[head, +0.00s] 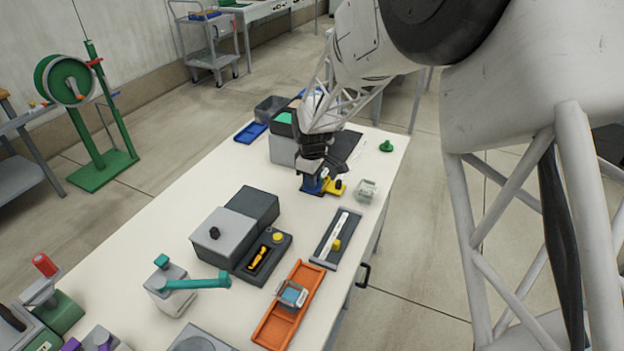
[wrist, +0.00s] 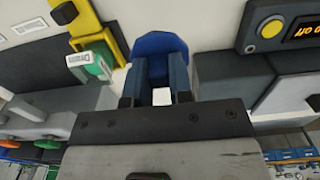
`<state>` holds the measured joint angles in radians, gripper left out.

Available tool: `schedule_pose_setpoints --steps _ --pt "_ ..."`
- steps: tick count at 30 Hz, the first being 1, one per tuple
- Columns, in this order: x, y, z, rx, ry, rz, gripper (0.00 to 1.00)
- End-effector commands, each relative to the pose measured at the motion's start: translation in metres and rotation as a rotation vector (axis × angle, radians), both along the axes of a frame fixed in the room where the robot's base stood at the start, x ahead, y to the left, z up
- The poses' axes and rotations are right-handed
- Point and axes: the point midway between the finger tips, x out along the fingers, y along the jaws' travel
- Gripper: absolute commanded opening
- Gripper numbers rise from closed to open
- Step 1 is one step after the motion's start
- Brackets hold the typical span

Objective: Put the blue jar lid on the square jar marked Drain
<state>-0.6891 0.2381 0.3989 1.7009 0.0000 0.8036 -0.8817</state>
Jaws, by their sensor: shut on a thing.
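My gripper (head: 316,176) is shut on the blue jar lid (wrist: 160,45), seen between its two fingertips in the wrist view. In the head view, blue shows under the gripper, next to a yellow-handled fixture (head: 337,187). A green and white box-like thing with a label reading Drain (wrist: 90,63) is left of the lid in the wrist view, apart from it. In the head view a small pale clear square jar (head: 367,191) stands just right of the gripper. Its label is too small to read, and I cannot tell whether it is the Drain one.
A grey box with a dark control panel (head: 278,241) stands front left of the gripper. A slide fixture (head: 336,239) and an orange tray (head: 268,334) holding a bluish square container are nearer. A green knob-like object (head: 386,146) is at the back right. Bare white table lies along the left.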

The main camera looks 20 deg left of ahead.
Motion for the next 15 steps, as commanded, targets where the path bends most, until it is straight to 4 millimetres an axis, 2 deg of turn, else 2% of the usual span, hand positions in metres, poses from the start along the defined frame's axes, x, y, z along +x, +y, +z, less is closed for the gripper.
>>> schedule_pose_setpoints --steps 5,15 --pt "0.0 0.0 0.004 0.001 -0.001 0.0 0.0" --pt "0.0 0.0 0.025 0.0 -0.001 0.0 0.0"
